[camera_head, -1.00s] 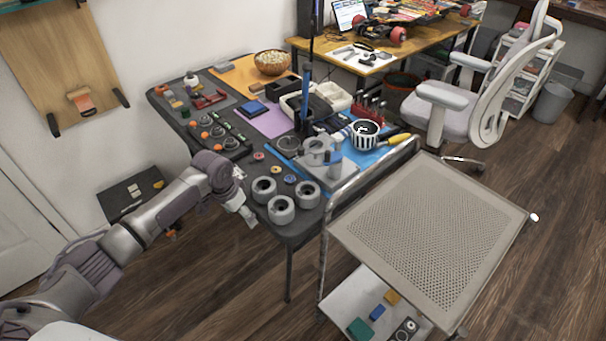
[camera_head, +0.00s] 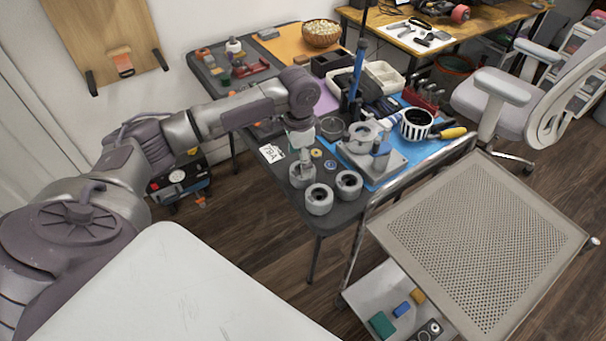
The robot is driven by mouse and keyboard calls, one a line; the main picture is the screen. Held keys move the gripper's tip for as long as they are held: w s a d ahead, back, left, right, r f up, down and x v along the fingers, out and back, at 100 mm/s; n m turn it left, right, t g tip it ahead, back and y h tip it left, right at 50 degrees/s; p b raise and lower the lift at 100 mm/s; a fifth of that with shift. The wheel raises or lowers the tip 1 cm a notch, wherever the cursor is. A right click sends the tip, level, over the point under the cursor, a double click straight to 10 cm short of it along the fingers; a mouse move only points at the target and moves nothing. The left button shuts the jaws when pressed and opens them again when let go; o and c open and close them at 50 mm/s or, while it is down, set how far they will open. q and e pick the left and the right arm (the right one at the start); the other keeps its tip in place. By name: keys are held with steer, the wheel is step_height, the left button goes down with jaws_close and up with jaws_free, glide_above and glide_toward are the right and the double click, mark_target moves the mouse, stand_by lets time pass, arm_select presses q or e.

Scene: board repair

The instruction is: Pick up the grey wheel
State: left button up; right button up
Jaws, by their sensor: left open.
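Three grey wheels with dark hubs stand at the near corner of the dark table in the head view. One grey wheel (camera_head: 319,200) is nearest the front edge, and another grey wheel (camera_head: 348,185) is to its right. The third grey wheel (camera_head: 297,178) is at the back left, partly hidden by my left gripper. My left gripper (camera_head: 305,173) is open and points down over this back left wheel. Whether its fingers touch the wheel I cannot tell. My right gripper is not in view.
A grey fixture (camera_head: 373,158) stands on a blue mat behind the wheels. A striped cup (camera_head: 416,124) and a yellow-handled tool (camera_head: 449,133) are to its right. A perforated cart (camera_head: 480,245) stands close to the table's right side. A white label card (camera_head: 271,153) lies left of the wheels.

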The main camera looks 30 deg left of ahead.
arm_select(q)
steer(key=f, duration=0.5)
steer(key=shift+w, duration=0.25)
steer(key=shift+d, duration=0.1)
steer(key=shift+c, duration=0.3)
steer(key=c, duration=1)
steer(key=shift+o, duration=0.2)
steer(key=shift+r, duration=0.1)
